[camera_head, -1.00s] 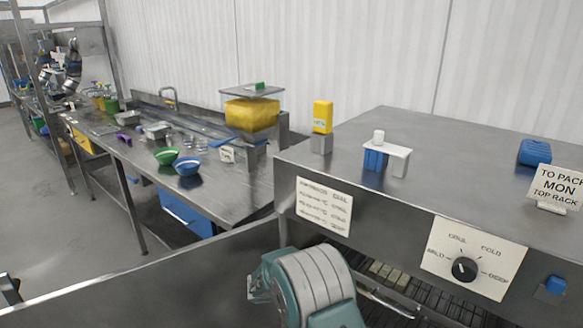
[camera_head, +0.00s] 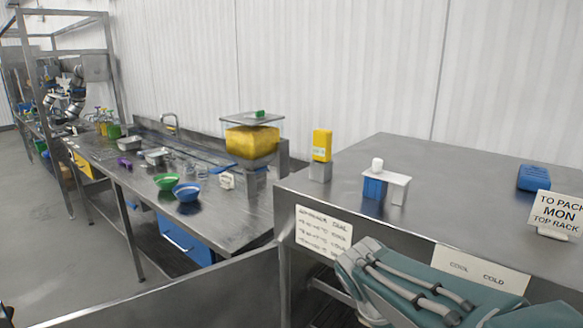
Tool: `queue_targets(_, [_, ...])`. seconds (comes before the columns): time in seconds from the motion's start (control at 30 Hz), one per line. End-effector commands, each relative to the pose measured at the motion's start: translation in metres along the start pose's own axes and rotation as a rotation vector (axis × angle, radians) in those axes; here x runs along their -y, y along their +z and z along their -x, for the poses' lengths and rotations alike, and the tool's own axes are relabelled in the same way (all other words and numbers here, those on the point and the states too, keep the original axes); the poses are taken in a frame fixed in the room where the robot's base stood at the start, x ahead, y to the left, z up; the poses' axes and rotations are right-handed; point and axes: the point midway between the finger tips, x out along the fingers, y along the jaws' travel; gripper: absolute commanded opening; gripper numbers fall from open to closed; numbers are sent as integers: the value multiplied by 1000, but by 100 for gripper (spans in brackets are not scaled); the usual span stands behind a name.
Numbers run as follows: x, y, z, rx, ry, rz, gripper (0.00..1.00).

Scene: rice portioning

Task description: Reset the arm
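My arm shows at the lower right of the head view, as teal and grey links with light cables along them. It is in front of the steel cabinet (camera_head: 450,185) and covers the dial and much of the lower front. My gripper is outside the picture, so its fingers and anything in them cannot be seen.
A yellow box (camera_head: 322,145), a small white stand (camera_head: 388,177), a blue block (camera_head: 533,178) and a sign (camera_head: 557,213) stand on the cabinet.

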Motion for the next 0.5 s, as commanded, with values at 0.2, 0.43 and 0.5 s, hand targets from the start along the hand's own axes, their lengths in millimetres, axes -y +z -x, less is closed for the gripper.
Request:
queue_targets(0.2, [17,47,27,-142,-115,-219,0])
queue_targets(0.43, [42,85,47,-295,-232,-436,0])
queue_targets(0.5, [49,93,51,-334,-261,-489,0])
